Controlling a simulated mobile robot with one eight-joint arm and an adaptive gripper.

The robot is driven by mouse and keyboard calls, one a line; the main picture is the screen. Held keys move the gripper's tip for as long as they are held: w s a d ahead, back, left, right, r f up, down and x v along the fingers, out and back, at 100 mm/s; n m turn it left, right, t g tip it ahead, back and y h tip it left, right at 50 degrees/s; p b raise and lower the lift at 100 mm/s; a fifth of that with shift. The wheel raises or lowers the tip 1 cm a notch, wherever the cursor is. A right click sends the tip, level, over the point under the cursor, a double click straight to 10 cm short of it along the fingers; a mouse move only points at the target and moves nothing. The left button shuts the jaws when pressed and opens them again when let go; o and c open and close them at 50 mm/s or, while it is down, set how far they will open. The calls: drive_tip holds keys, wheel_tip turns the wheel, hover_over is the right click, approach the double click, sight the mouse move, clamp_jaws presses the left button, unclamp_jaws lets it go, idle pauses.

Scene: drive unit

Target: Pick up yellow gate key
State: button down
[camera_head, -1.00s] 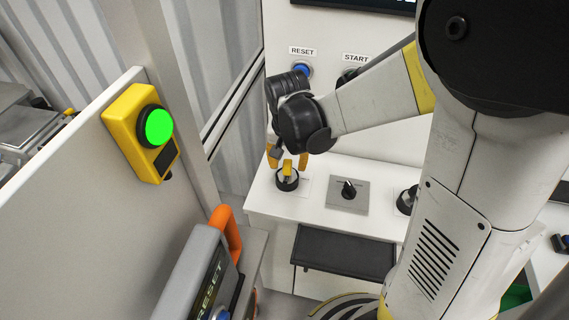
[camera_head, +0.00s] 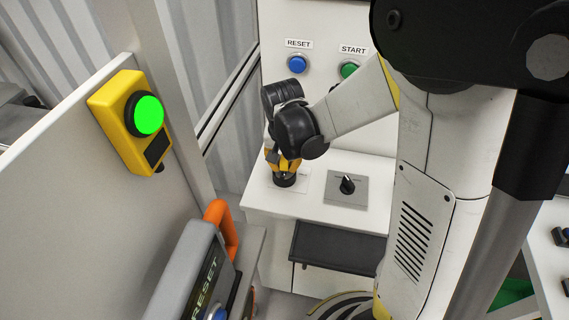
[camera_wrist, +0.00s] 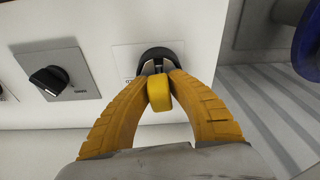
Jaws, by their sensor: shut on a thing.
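The yellow gate key (camera_wrist: 159,93) sits between the two yellow fingers of my gripper (camera_wrist: 161,88) in the wrist view. The fingers are closed on it from both sides. The key is at a round black lock (camera_wrist: 158,58) on the white panel; I cannot tell whether it is still inside the lock. In the head view my gripper (camera_head: 284,163) reaches down to the black lock (camera_head: 284,181) at the left of the console, and the fingers hide most of the key.
A black rotary switch (camera_head: 347,184) on a grey plate is right of the lock. The blue RESET button (camera_head: 297,64) and green START button (camera_head: 348,69) are on the wall behind. A yellow box with a green button (camera_head: 133,118) and an orange handle (camera_head: 221,228) stand at left.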

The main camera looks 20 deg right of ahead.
drive_tip(key=shift+r, duration=0.5)
drive_tip(key=r, duration=0.1)
drive_tip(key=r+p, duration=0.2)
drive_tip(key=r, duration=0.1)
drive_tip(key=shift+s+d, duration=0.25)
drive_tip(key=shift+d, duration=0.15)
drive_tip(key=s+d+r+p, duration=0.5)
drive_tip(key=d+r, duration=0.4)
drive_tip(key=r, duration=0.2)
drive_tip(key=shift+s+p, duration=0.25)
drive_tip(key=shift+p, duration=0.65)
drive_tip(key=shift+d+r, duration=0.1)
wheel_tip(320, 180, up, 5)
drive_tip(key=p, duration=0.4)
